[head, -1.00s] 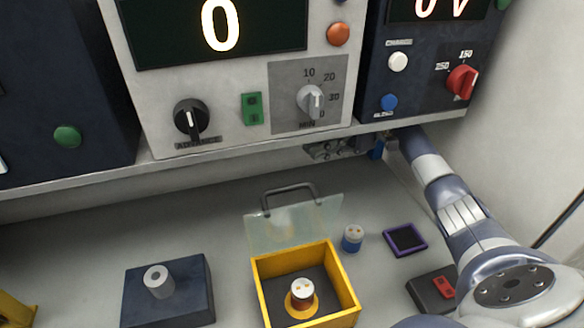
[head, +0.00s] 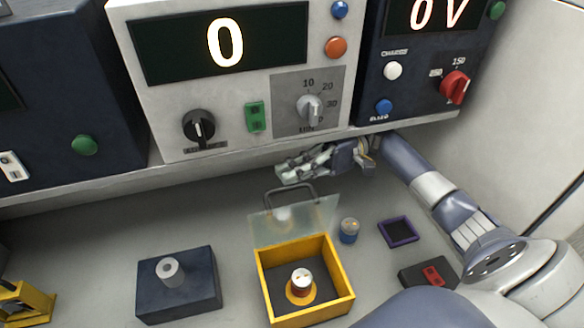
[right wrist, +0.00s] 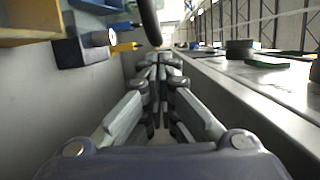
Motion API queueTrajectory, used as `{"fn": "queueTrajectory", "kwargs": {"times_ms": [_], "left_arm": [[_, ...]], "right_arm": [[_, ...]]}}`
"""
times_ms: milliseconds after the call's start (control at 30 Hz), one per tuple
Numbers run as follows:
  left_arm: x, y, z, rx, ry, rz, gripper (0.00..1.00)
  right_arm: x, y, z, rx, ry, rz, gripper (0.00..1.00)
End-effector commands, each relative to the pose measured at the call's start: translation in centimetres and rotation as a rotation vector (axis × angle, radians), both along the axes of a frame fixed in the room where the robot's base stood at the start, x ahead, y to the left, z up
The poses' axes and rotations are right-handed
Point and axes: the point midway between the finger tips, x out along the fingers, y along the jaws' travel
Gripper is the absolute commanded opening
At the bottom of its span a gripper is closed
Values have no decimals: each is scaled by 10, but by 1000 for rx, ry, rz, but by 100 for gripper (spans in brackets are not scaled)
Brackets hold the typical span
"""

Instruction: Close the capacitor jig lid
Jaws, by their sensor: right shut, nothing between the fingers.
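The yellow capacitor jig (head: 341,268) stands on the bench with its clear lid (head: 322,218) open, tilted up at the back. A dark handle (head: 290,189) is on the lid's far edge. My left gripper is not in view.
A blue capacitor (head: 348,231) and a purple-rimmed pad (head: 398,232) lie right of the jig. A dark block with a grey cylinder (head: 170,271) stands left. The instrument shelf (head: 230,156) hangs above my gripper. A dark box with a red switch (head: 433,274) is at right.

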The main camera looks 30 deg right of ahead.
Motion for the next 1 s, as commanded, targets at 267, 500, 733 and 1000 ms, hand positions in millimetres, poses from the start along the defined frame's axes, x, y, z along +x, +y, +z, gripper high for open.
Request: {"fn": "queueTrajectory", "kwargs": {"times_ms": [267,500,733,1000], "left_arm": [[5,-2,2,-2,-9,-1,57],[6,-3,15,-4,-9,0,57],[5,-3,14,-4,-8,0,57],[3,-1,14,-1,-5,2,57]], "right_arm": [[-1,0,1,0,0,0,0],[-17,4,8,0,2,1,0],[-19,5,7,0,0,0,0],[-18,-3,7,-2,0,-1,0]]}}
